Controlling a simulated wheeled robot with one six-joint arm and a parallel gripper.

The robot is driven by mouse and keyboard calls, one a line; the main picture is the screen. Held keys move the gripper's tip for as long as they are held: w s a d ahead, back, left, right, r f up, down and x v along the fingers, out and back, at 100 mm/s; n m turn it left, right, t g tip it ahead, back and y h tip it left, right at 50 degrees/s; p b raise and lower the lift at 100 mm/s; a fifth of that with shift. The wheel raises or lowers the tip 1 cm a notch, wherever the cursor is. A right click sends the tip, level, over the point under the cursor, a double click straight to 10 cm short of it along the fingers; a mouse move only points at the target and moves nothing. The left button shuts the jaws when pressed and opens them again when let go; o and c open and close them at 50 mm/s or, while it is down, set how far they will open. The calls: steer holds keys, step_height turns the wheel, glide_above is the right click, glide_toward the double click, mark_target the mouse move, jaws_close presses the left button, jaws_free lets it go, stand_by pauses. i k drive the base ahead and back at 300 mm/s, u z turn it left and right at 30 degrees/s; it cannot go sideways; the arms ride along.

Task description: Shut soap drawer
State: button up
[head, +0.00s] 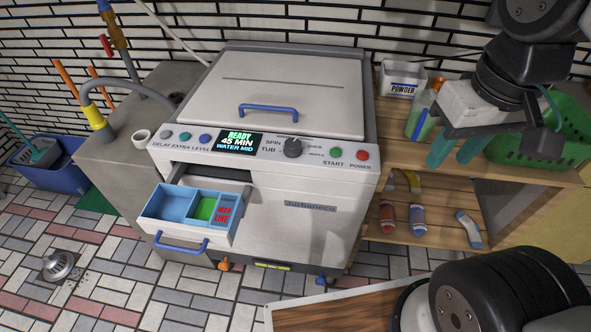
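The soap drawer (161,224) is pulled out from the left front of the white washing machine (300,205), below the control panel. It has a white front with a blue handle (181,243), a blue tray, a green section and a red lettered patch. My gripper (456,152) is at the upper right, above the wooden shelf and well to the right of the drawer. Its two teal fingers point down with a gap between them, and nothing shows between them.
The lid (280,90) is shut. A grey cabinet (120,125) stands left of the machine. The wooden shelf (400,165) on the right holds a powder box (402,80), bottles and a green basket (545,145).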

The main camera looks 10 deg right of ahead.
mark_target(206, 217)
steer(key=u, duration=1.35)
steer(key=k, duration=0.5)
steer(key=z, duration=1.1)
steer(key=i, duration=0.7)
steer(key=u, duration=1)
